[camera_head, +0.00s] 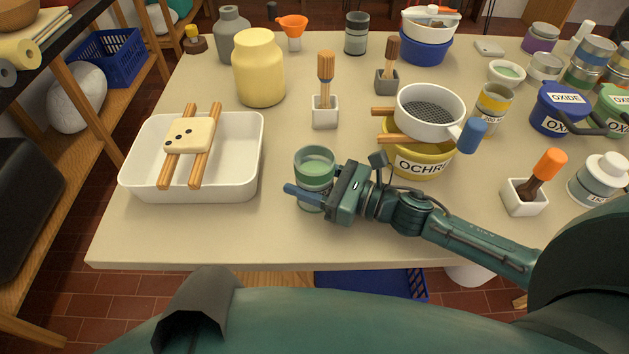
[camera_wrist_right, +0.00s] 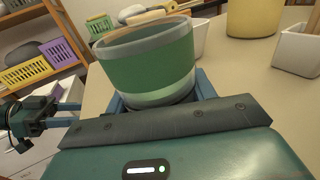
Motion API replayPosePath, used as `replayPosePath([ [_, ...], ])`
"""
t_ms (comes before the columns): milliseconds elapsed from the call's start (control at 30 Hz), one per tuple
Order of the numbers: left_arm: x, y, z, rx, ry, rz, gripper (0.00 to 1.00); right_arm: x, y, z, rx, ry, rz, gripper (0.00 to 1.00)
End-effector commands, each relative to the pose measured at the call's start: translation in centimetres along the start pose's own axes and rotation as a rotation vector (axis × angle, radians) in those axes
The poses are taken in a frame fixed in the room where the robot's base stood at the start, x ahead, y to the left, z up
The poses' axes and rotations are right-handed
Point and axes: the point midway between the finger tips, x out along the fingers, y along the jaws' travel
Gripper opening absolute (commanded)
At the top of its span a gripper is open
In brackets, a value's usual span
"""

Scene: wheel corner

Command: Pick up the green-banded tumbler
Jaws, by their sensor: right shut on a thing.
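The green-banded tumbler (camera_head: 315,163) is near the front middle of the table in the head view. It is a grey cup with a wide green band, upright in that view. My right gripper (camera_head: 308,196) is shut on it, low on its body, with a blue finger across the near side. In the right wrist view the tumbler (camera_wrist_right: 150,62) stands between the blue fingers (camera_wrist_right: 160,98), and its lower part is hidden by the gripper. I cannot tell whether its base touches the table.
A white tray (camera_head: 240,178) with two wooden bars and a cream block is to the left. An ochre pot (camera_head: 423,166) with a white strainer (camera_head: 430,112) on it stands behind my right arm. A brush holder (camera_head: 325,118) and yellow jar (camera_head: 259,75) stand behind. The front table edge is clear.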

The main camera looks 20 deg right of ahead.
Motion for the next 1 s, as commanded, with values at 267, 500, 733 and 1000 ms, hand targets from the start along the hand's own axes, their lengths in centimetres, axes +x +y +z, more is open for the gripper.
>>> replayPosePath([
  [267,0.0,0.0,0.1,0.0,-0.002,0.0,0.52,0.0,0.0,0.0,0.0,0.0,0.001,0.19],
  [500,-0.1,0.0,0.1,0.0,-0.002,-0.001,0.52,0.0,0.0,0.2,-0.001,-0.003,0.002,0.17],
  [733,-0.3,0.0,-0.5,0.006,-0.003,-0.004,0.52,0.0,0.0,3.1,-0.006,-0.004,0.003,0.17],
  [1000,-0.7,-0.1,-0.9,0.027,-0.011,-0.011,0.52,0.0,0.0,8.3,-0.006,-0.003,0.003,0.17],
])
